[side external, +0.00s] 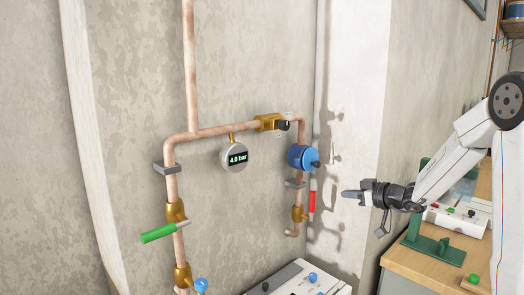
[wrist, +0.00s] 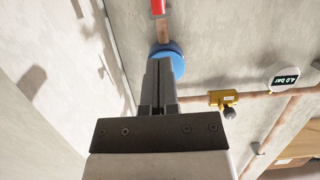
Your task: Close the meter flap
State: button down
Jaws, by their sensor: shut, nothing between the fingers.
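The blue round meter (side external: 300,157) sits on the right copper pipe, with a small dark blue part (side external: 316,164) sticking out at its right.
A red handle (side external: 312,201) hangs below the meter. A brass valve with a black knob (side external: 270,122) and a 4.0 bar gauge (side external: 234,157) are left of it. A green lever (side external: 163,232) is farther left. A workbench (side external: 402,258) stands at right.

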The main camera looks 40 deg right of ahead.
aim_at(319, 165)
jog(key=shift+s+f, duration=0.5)
jog(key=shift+s, duration=0.2)
jog(key=shift+s+f, duration=0.5)
jog(key=shift+s, duration=0.15)
jog(key=shift+r, duration=0.1)
notch_tip(319, 165, up, 10)
jog(key=s+m+t, duration=0.1)
jog(key=s+m, duration=0.1)
jog(key=m, duration=1.6)
jog(key=shift+s+t, duration=0.3)
jog(key=shift+s, duration=0.1)
jog(key=shift+f, duration=0.2)
jog(key=w, duration=0.4)
jog(key=w+f, duration=0.1)
jog(key=w, duration=0.9)
jog(key=shift+f, duration=0.4)
